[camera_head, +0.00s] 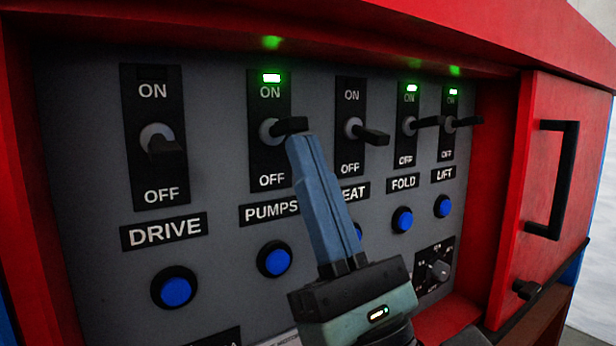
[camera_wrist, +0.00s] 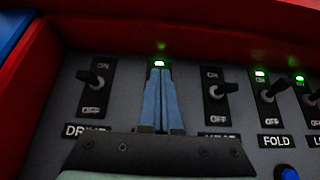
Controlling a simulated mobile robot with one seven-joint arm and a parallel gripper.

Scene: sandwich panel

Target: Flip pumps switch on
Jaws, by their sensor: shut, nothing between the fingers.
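The pumps switch (camera_head: 291,126) is a black lever on a plate marked ON and OFF, above the PUMPS label (camera_head: 270,212). Its lever points outward and slightly up, and the green light above it is lit. My gripper (camera_head: 301,142) has blue fingers, shut together with nothing between them. In the head view its tips are at the lever, just below it; I cannot tell whether they touch. In the wrist view the fingers (camera_wrist: 158,75) hide the pumps switch, and only its green light (camera_wrist: 159,63) shows above the tips.
The drive switch (camera_head: 162,148) is at left, unlit. The heat switch (camera_head: 367,132) is close at right, unlit. The fold switch (camera_head: 427,122) and lift switch (camera_head: 463,121) have green lights. Blue buttons (camera_head: 275,259) sit below. A red frame surrounds the panel; a black handle (camera_head: 562,180) is at right.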

